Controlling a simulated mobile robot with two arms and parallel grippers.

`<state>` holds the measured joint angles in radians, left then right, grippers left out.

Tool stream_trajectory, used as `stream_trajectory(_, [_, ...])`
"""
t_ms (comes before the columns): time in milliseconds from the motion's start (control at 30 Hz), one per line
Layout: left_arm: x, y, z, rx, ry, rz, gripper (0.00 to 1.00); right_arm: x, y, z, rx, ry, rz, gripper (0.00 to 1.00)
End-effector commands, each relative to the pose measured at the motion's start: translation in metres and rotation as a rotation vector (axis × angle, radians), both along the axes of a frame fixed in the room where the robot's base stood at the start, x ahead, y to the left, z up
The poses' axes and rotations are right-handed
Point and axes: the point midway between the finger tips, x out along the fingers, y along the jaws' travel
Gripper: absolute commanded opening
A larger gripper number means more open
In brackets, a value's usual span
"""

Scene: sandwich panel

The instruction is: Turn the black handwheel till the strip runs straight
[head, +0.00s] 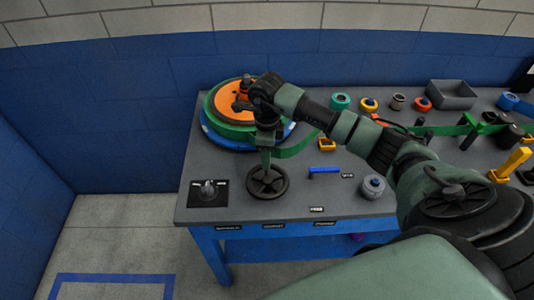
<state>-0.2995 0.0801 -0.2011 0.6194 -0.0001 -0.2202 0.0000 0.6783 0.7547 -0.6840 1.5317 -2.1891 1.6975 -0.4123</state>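The black handwheel (281,188) lies flat near the front edge of the grey bench top. My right gripper (266,171) points down over the wheel's far part, its fingertips at or just above the wheel. I cannot tell whether they touch it, or whether the fingers are open or shut. The green strip (297,149) leaves the reel with the orange centre (228,99) and passes behind my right arm. It shows again at the right (442,130), near green guides. My arm hides its middle, so I cannot tell whether it runs straight. My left gripper is not in view.
A black plate with a knob (208,192) is left of the handwheel. A blue bar (324,170) and a grey round part (373,187) lie to its right. Several tape rolls and a grey bin (451,95) stand at the back. Yellow pieces (511,164) are at the right.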

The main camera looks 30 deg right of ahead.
Motion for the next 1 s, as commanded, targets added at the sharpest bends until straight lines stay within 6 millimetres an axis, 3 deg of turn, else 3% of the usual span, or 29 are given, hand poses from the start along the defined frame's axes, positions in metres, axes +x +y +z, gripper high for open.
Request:
stream_trajectory(33, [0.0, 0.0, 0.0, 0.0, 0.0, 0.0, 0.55, 0.0, 0.0, 0.0, 0.0, 0.0, 0.0, 0.29])
stream_trajectory(133, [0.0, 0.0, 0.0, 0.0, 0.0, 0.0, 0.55, 0.0, 0.0, 0.0, 0.0, 0.0, 0.0, 0.01])
stream_trajectory(567, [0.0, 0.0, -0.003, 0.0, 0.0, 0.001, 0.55, -0.001, -0.003, 0.0, 0.0, -0.002, -0.055, 0.0])
stream_trajectory(1000, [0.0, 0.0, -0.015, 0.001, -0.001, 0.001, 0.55, -0.015, -0.018, 0.0, -0.004, -0.002, -0.396, 0.0])
